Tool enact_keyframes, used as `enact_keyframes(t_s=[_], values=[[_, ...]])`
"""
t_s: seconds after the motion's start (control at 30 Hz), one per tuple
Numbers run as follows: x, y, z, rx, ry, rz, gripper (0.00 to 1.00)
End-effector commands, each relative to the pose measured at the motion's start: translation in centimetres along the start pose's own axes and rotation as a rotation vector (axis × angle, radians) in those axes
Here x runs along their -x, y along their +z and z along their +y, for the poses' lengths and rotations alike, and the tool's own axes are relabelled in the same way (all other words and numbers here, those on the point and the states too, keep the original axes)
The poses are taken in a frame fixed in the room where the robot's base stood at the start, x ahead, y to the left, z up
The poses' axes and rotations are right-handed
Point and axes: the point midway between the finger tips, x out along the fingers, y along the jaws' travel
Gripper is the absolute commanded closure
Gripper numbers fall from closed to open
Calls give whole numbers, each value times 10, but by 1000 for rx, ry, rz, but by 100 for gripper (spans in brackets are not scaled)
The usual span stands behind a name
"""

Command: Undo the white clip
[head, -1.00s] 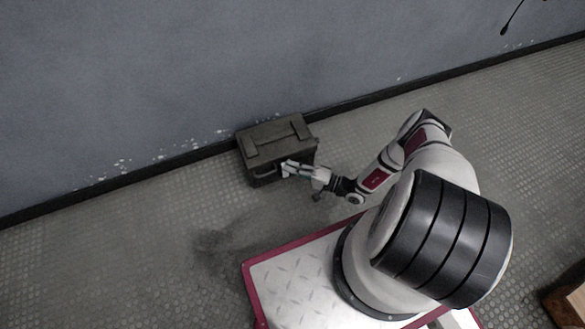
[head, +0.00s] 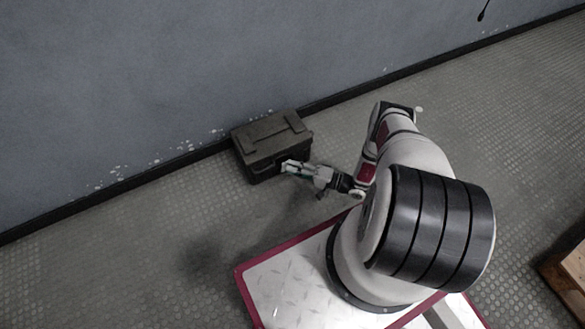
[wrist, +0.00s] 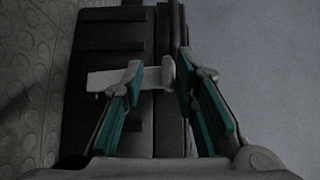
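The white clip (wrist: 103,80) lies across the face of a dark case in the wrist view. Its wider end (wrist: 167,72) shows between my fingertips. My gripper (wrist: 158,78) is open, with its left finger in front of part of the clip and its right finger beyond the clip's wide end. I cannot tell whether either finger touches it. In the head view my gripper (head: 288,167) is at the front right of the dark case (head: 268,133). The clip cannot be made out there.
The case stands on the textured floor (head: 120,235) close to the grey wall (head: 130,80). A dark skirting strip (head: 100,190) runs along the wall's foot. A wooden object (head: 565,275) is at the right edge. Floor left of the case is clear.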

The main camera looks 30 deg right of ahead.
Motion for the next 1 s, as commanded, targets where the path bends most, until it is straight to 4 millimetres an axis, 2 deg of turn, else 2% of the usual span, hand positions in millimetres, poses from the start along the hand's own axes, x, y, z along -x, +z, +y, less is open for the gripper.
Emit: enact_keyframes(t_s=[0.43, 0.57, 0.67, 1.0], values=[[-1, 0, -1, 3, -3, -1, 71], [6, -1, -1, 4, -3, 1, 71], [19, -2, -1, 4, -3, 3, 71], [85, -2, -1, 5, -2, 6, 71]])
